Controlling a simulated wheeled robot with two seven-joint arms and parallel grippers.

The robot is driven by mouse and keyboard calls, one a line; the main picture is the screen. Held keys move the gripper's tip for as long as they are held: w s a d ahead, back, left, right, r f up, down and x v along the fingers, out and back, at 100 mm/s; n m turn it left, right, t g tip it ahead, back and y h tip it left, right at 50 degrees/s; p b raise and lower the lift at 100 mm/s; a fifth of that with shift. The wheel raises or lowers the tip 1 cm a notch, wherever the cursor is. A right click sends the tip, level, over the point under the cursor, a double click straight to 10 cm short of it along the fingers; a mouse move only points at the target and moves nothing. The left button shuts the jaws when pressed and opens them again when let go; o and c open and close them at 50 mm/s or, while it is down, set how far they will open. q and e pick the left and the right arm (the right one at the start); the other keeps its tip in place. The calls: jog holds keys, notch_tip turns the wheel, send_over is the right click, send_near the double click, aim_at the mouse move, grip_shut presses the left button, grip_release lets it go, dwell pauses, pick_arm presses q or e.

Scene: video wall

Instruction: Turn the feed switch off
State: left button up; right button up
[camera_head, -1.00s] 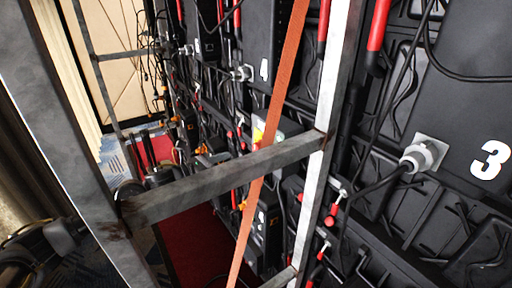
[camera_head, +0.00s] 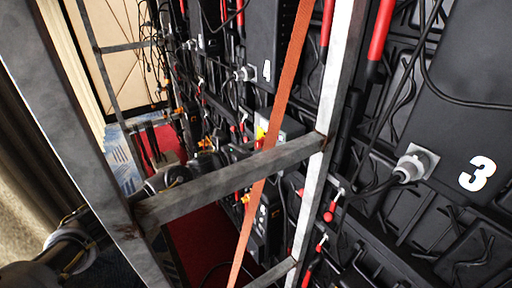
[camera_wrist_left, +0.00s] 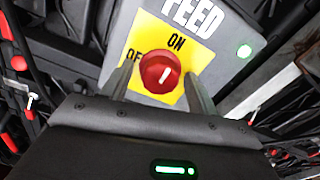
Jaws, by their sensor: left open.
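The feed switch is a round red knob (camera_wrist_left: 160,73) with a white pointer mark, on a yellow plate (camera_wrist_left: 198,55) marked ON and, partly hidden, OFF. In the head view the yellow plate (camera_head: 261,133) shows small beyond the metal frame. My left gripper (camera_wrist_left: 160,70) is open, its fingers appearing on either side of the knob; I cannot tell whether they touch it. My right gripper is not in view.
A grey metal frame with a crossbar (camera_head: 235,180) stands in front of my left arm (camera_head: 75,245). Black panels (camera_head: 470,130) with cables and red handles (camera_head: 380,30) line the right. Red floor (camera_head: 200,240) shows below.

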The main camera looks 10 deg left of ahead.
pick_arm(q)
jog(key=c, duration=1)
